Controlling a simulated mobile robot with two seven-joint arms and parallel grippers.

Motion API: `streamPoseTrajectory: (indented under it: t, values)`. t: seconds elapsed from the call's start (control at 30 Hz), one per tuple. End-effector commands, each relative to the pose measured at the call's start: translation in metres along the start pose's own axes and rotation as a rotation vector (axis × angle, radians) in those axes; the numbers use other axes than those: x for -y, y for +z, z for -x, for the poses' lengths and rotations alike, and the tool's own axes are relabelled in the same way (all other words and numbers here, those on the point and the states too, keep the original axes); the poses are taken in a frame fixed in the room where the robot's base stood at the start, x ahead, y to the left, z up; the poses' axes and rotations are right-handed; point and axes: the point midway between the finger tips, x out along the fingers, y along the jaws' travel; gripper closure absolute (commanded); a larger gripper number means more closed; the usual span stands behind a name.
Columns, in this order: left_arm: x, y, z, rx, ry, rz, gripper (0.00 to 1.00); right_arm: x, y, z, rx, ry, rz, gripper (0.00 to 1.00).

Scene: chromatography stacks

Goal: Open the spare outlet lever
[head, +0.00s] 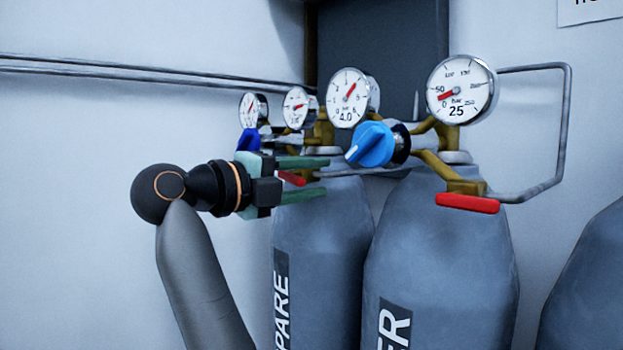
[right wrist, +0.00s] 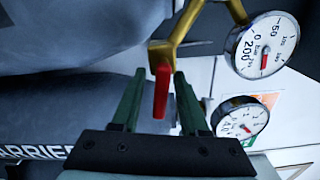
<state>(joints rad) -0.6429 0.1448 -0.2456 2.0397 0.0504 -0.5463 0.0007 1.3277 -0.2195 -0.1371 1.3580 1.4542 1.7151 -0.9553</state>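The spare outlet lever (head: 291,178) is a short red handle at the neck of the grey cylinder marked SPARE (head: 322,235). In the right wrist view the red lever (right wrist: 161,90) hangs from a brass fitting (right wrist: 163,52) and points toward the gripper. My right gripper (head: 326,176) is open, its two green fingers on either side of the lever. In the right wrist view the gripper (right wrist: 160,74) shows gaps between lever and fingers, so it does not hold it. The far finger partly hides the cylinder neck in the head view. My left gripper is not in view.
To the right stands another cylinder (head: 440,250) with its own red lever (head: 467,203) and a large gauge (head: 461,90). A light-blue knob (head: 370,145) and several gauges sit close above the gripper. A bent pipe (head: 566,120) runs on the right.

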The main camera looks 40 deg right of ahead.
Motion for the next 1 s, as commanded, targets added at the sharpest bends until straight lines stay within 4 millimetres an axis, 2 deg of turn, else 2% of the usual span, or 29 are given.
streamPoseTrajectory:
  t: [0.07, 0.37, 0.77, 1.0]
  values:
    - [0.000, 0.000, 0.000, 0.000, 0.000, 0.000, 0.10, 0.000, 0.000, 0.000, 0.000, 0.000, 0.000, 0.66]
    - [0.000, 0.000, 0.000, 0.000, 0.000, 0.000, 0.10, 0.000, 0.000, 0.001, 0.000, 0.000, 0.000, 1.00]
    - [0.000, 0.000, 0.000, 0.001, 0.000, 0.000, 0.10, 0.000, 0.000, 0.001, 0.000, 0.000, 0.000, 1.00]
    - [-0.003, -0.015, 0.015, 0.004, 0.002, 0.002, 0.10, 0.007, 0.002, 0.002, 0.004, 0.004, 0.108, 1.00]
